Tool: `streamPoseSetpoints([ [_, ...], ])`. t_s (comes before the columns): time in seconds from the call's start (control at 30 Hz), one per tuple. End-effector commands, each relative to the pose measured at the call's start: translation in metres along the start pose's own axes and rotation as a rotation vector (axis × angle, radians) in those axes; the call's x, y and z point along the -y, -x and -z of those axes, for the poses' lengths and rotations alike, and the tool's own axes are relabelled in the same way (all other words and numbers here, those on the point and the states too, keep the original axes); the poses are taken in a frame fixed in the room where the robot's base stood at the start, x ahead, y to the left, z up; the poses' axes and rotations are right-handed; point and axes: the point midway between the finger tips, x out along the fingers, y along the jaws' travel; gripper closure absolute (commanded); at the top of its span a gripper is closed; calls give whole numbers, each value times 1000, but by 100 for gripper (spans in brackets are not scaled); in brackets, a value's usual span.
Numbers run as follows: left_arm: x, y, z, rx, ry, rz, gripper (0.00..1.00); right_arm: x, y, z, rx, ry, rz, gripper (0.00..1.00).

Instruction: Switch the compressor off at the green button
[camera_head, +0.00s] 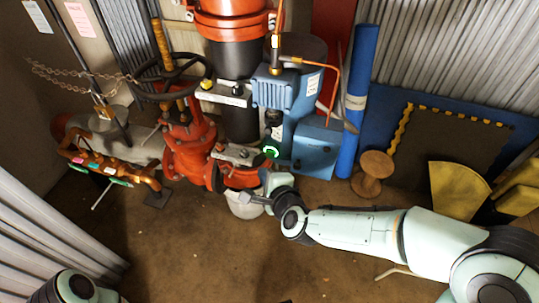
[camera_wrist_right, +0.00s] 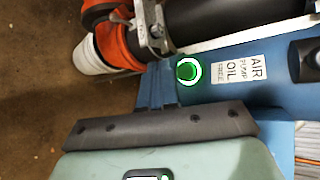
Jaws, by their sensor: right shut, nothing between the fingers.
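The green button (camera_head: 270,151) is a glowing green ring on the front of the blue compressor (camera_head: 287,92). In the right wrist view the green button (camera_wrist_right: 188,71) shows unobstructed, with a bright ring around a dark green middle, next to an "AIR PUMP OIL FREE" label (camera_wrist_right: 240,69) on the blue body. My right gripper (camera_head: 267,176) is shut and empty, just below the button in the head view. In the right wrist view its dark grey end (camera_wrist_right: 160,126) lies below the button in the picture; touch cannot be seen. My left gripper is out of view.
A red valve (camera_head: 189,145) with a dark handwheel and orange-red pipework stand left of the compressor. A white bucket (camera_head: 243,205) is under the pipe. A blue roll (camera_head: 357,100) and a wooden spool (camera_head: 372,172) stand to the right. The floor in front is clear.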

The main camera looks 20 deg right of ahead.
Motion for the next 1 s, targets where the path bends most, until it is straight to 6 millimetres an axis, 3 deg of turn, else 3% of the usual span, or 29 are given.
streamPoseSetpoints([
  [0.57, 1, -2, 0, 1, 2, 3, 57, 1, 0, 0, 0, 0, 0, 100],
  [0.77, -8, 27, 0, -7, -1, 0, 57, 29, 16, -10, 3, 5, 11, 100],
  [1.0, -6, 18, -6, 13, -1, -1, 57, 5, 17, -16, -7, 497, -12, 100],
])
